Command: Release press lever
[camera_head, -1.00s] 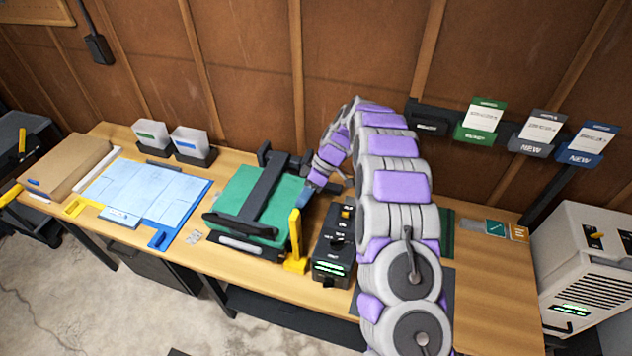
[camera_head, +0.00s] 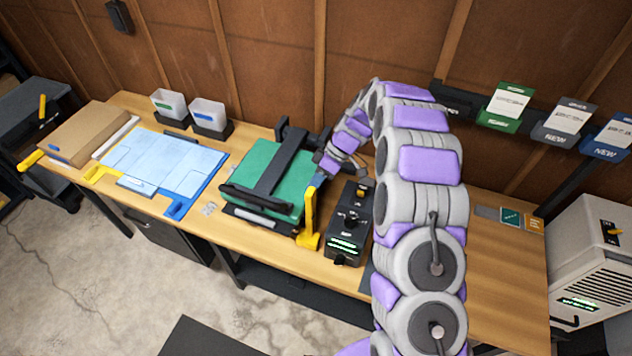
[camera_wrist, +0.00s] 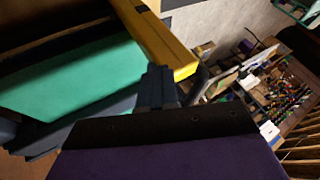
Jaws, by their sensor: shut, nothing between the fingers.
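The press (camera_head: 270,178) stands on the workbench with a green pad and a black frame across it. Its yellow lever (camera_head: 309,215) stands upright at the press's right front corner. In the wrist view a long yellow bar, which looks like the lever (camera_wrist: 158,42), runs diagonally beside the green pad (camera_wrist: 75,78). My gripper (camera_head: 322,170) is at the right rear side of the press, behind the lever in the head view. In the wrist view the dark fingertips (camera_wrist: 157,85) are together and empty, close to the yellow bar; contact cannot be told.
A black control box (camera_head: 349,224) with a green display stands right of the lever. A blue-and-yellow board (camera_head: 165,168) lies left of the press. Two small bins (camera_head: 207,115) stand at the back. A white machine (camera_head: 592,262) stands at the far right.

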